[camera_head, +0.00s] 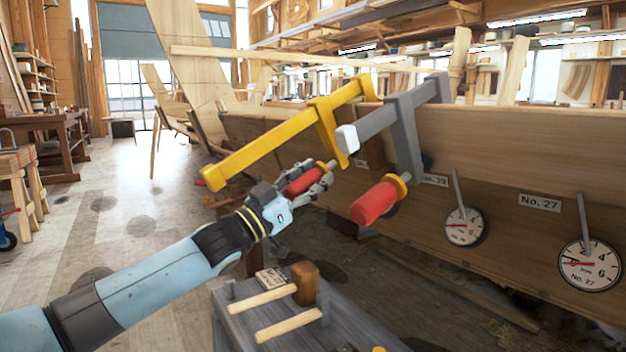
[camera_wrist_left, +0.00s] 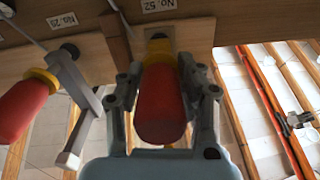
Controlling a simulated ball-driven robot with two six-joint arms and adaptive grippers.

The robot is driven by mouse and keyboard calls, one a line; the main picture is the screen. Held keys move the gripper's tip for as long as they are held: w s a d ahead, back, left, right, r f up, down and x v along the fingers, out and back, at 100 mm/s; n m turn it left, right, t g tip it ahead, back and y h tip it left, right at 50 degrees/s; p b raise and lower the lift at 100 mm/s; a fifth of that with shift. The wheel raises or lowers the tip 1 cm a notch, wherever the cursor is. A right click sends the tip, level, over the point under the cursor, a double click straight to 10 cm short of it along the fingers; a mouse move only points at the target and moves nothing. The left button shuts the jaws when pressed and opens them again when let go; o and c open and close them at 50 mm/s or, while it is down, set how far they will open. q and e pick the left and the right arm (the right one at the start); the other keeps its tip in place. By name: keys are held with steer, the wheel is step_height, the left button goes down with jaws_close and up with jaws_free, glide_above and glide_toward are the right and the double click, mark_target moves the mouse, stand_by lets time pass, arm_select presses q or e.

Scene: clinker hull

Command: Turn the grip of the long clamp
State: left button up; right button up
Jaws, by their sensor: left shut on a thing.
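The long yellow clamp (camera_head: 262,140) hangs on the top edge of the wooden hull in the head view, its bar sloping down to the left. Its red grip (camera_head: 303,182) is between the fingers of my left gripper (camera_head: 318,182), which is shut on it. In the left wrist view the red grip (camera_wrist_left: 160,108) sits between both fingers of the left gripper (camera_wrist_left: 165,90), its end towards the camera. A shorter grey clamp (camera_head: 402,118) with its own red grip (camera_head: 374,203) is close to the right. My right gripper is out of view.
The hull side (camera_head: 500,150) carries number labels and dial gauges (camera_head: 465,227), (camera_head: 590,265) with upright levers. Below is a grey bench (camera_head: 240,325) with mallets (camera_head: 290,325) and a wooden block. Open floor lies to the left.

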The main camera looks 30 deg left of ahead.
arm_select(q)
steer(key=shift+m, duration=0.3)
steer(key=shift+c, duration=0.5)
steer(key=m+p, duration=0.1)
steer(key=m, duration=0.1)
steer(key=shift+m+p, duration=0.3)
steer(key=shift+m, duration=1.1)
steer(key=shift+p, duration=0.3)
steer(key=shift+f, duration=0.1)
